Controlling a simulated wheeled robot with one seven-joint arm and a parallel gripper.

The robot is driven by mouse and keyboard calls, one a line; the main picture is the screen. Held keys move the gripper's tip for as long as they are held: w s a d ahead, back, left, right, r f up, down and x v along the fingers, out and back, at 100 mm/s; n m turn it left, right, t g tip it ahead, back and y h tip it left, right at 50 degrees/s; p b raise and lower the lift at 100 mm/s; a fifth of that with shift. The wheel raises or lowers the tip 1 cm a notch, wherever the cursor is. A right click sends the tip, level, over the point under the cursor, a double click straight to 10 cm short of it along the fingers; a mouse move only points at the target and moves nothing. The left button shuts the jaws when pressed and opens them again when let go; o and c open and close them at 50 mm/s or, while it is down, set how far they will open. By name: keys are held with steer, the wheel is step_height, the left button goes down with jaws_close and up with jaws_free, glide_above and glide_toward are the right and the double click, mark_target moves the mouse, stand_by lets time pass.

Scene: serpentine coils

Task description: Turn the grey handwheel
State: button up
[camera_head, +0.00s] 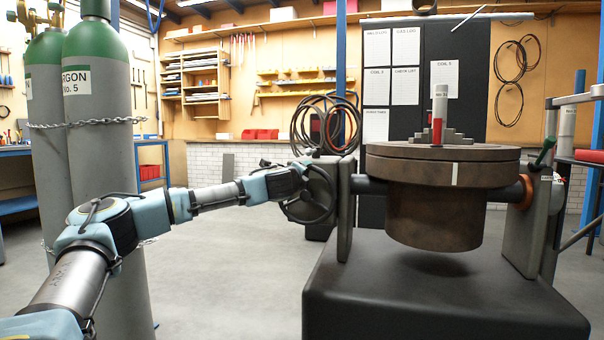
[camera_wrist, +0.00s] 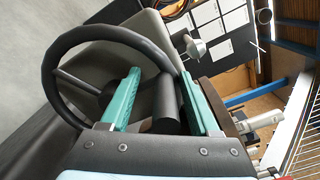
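The dark grey handwheel (camera_head: 332,192) stands upright at the left end of the pivoted machine, on the side support. Its round rim and spokes also show in the wrist view (camera_wrist: 104,33), on the left and upper left. My gripper (camera_head: 298,176) is at the wheel, over its upper left part, and hides some of it in the head view. In the wrist view my gripper (camera_wrist: 160,74) has its two teal fingers apart. The right part of the rim and a dark cylindrical piece (camera_wrist: 167,103) lie between them. Gaps show beside this piece; contact cannot be made out.
The wheel's support (camera_head: 346,215) and a brown round table (camera_head: 440,165) stand on a dark base (camera_head: 440,300). A red-banded rod stands on the table.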

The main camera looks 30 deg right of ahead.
steer(key=shift+s+d, duration=0.1)
stand_by(0.3)
steer(key=shift+s, duration=0.1)
steer(key=v, duration=1)
steer(key=shift+s+a, duration=0.2)
steer(key=shift+a, duration=0.1)
